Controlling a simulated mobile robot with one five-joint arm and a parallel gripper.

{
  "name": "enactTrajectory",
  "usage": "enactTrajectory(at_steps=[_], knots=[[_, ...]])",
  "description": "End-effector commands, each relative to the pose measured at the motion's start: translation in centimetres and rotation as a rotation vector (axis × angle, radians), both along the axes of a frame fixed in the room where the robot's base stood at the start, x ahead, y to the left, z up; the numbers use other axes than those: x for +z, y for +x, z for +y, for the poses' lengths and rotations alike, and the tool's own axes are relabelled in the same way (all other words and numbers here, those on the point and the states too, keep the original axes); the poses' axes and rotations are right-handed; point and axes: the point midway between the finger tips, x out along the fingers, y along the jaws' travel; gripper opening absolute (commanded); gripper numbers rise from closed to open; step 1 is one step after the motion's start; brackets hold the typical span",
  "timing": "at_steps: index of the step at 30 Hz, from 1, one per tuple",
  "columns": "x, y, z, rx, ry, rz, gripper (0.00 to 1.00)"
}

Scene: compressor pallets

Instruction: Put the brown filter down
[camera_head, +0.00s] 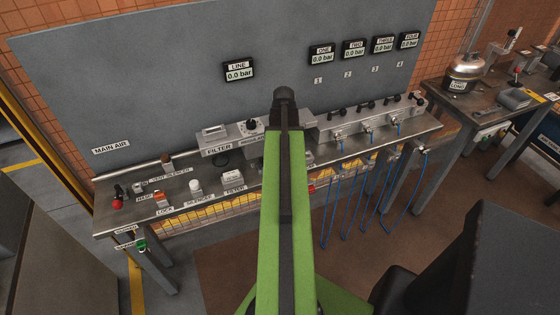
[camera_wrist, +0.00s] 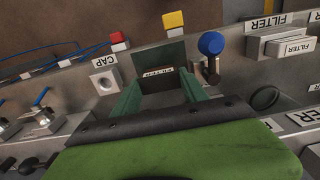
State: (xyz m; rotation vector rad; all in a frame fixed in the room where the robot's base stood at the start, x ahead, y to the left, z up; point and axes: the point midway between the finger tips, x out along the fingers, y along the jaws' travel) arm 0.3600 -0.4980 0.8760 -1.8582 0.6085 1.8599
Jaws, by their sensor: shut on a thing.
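My gripper (camera_wrist: 165,85) shows in the wrist view with its two green fingers reaching over the bench. Between the fingertips is a small brownish piece with a FILTER label (camera_wrist: 154,72), upside down in this view. The fingers are shut on this brown filter. I cannot tell whether its underside touches the surface below. In the head view my green arm covers the middle of the bench, and the gripper and brown filter are hidden behind it.
The steel bench (camera_head: 215,198) carries a white filter (camera_head: 233,177), which also shows in the wrist view (camera_wrist: 290,45). A blue-knobbed valve (camera_wrist: 211,43) stands close beside the fingers. A CAP block (camera_wrist: 104,81) is on the other side. Blue hoses (camera_head: 345,205) hang at the bench front.

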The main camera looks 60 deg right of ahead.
Motion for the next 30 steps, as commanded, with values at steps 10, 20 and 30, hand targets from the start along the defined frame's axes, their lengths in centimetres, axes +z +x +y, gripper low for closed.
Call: enactTrajectory(at_steps=[10, 20, 30], knots=[[-1.15, 0.26, 0.23, 0.006, 0.000, 0.000, 0.00], [-1.29, 0.10, 0.07, 0.002, 0.000, 0.000, 0.73], [-0.63, 0.02, 0.01, 0.001, 0.000, 0.000, 0.73]])
